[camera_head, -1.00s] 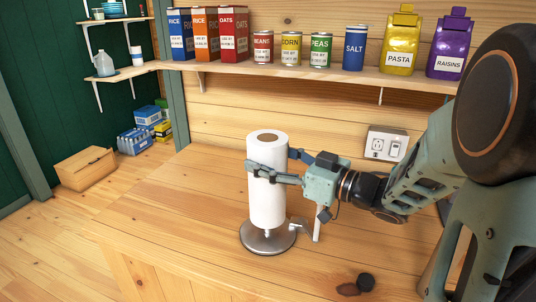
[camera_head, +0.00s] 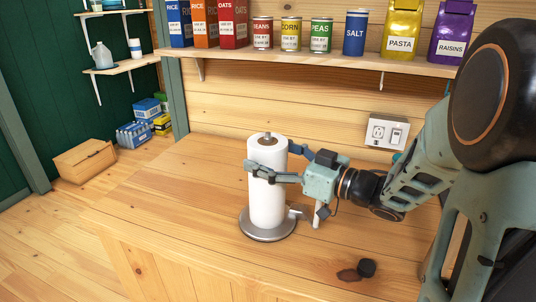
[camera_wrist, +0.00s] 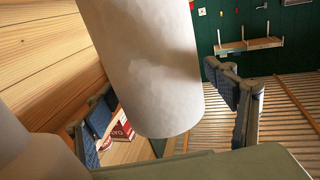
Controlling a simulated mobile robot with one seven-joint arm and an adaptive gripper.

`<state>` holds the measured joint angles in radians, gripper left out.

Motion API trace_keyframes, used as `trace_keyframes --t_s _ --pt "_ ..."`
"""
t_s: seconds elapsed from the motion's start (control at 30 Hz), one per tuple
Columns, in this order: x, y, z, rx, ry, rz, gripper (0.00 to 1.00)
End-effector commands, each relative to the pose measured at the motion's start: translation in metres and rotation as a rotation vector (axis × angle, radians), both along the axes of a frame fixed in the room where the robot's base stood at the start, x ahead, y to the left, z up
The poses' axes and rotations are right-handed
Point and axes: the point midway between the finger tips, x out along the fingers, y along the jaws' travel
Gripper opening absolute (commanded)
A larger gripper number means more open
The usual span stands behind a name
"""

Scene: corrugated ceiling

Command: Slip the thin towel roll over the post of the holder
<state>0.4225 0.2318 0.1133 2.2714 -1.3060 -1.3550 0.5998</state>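The white towel roll (camera_head: 266,195) stands upright over the holder's post, its lower end at the round metal base (camera_head: 250,234). The post's tip (camera_head: 267,135) shows above the roll's top opening. My gripper (camera_head: 278,162) is around the upper part of the roll, one finger in front and one behind. In the wrist view the roll (camera_wrist: 155,70) is between the two fingers (camera_wrist: 165,105), with a narrow gap beside the right finger. The gripper looks slightly open; contact on the far sides is hidden.
A wall shelf (camera_head: 330,65) with boxes, cans and bags runs above the counter. A wall outlet (camera_head: 388,131) is at the right. The counter left of the holder is clear.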

Motion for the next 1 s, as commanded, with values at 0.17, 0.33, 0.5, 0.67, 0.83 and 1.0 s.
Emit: trace_keyframes --t_s 0.17,0.33,0.5,0.67,0.83,1.0 --pt "-0.002 0.001 -0.011 -0.001 0.023 0.001 0.83" --pt "-0.003 -0.001 -0.011 -0.002 0.024 0.001 0.83" --pt "-0.015 -0.019 -0.01 -0.001 0.021 -0.003 0.83" --pt "-0.033 -0.041 -0.006 -0.001 0.012 -0.004 0.83" --pt "-0.045 -0.056 -0.002 -0.001 0.004 -0.002 0.83" --pt "-0.049 -0.06 -0.001 0.001 0.001 0.001 0.83"
